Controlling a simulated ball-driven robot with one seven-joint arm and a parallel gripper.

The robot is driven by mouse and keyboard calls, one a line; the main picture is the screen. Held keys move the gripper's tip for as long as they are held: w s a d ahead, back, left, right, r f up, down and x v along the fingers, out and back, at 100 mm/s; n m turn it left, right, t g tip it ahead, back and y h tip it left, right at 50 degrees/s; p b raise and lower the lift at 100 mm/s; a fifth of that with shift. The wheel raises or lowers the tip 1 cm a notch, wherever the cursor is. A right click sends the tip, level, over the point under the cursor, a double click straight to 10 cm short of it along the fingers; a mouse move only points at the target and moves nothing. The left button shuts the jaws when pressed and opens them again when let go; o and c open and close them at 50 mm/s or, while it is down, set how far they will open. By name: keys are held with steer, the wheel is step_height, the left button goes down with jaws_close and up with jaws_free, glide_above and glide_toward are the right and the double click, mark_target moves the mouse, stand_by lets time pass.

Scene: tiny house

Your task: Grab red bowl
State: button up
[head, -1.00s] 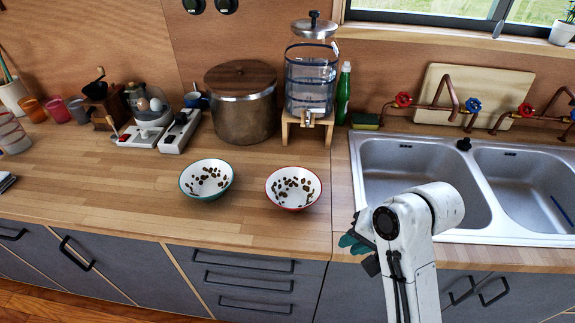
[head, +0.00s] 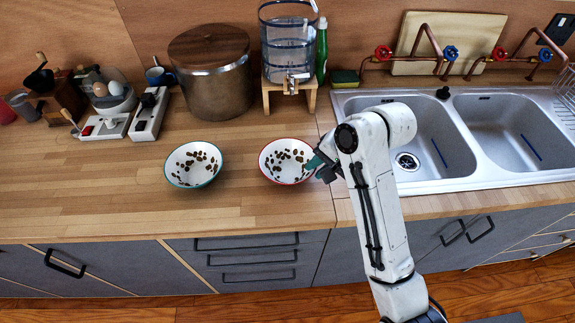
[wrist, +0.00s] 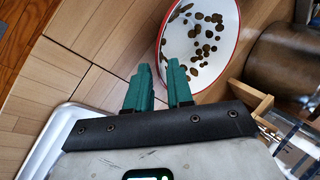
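The red bowl (head: 285,177) is white with a red rim and holds several small brown pieces. It sits upright on the wooden counter, left of the sink. My gripper (head: 316,163) is at the bowl's right edge in the head view. In the wrist view, the two green fingers of my gripper (wrist: 160,72) stand apart with a gap between them. The bowl (wrist: 182,48) is just beyond them, its near rim by the gap and the right finger overlapping it. I cannot tell whether the fingers touch the rim.
A similar bowl with a green rim (head: 193,181) sits just left. Behind stand a large lidded pot (head: 213,82) and a water dispenser (head: 288,52) on a wooden stand. The sink (head: 430,150) is to the right. The counter in front of the bowls is clear.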

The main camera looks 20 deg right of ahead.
mark_target(300, 178)
steer(key=x, duration=0.5)
steer(key=shift+a+p, duration=0.15)
steer(key=shift+p, duration=0.15)
jaws_close()
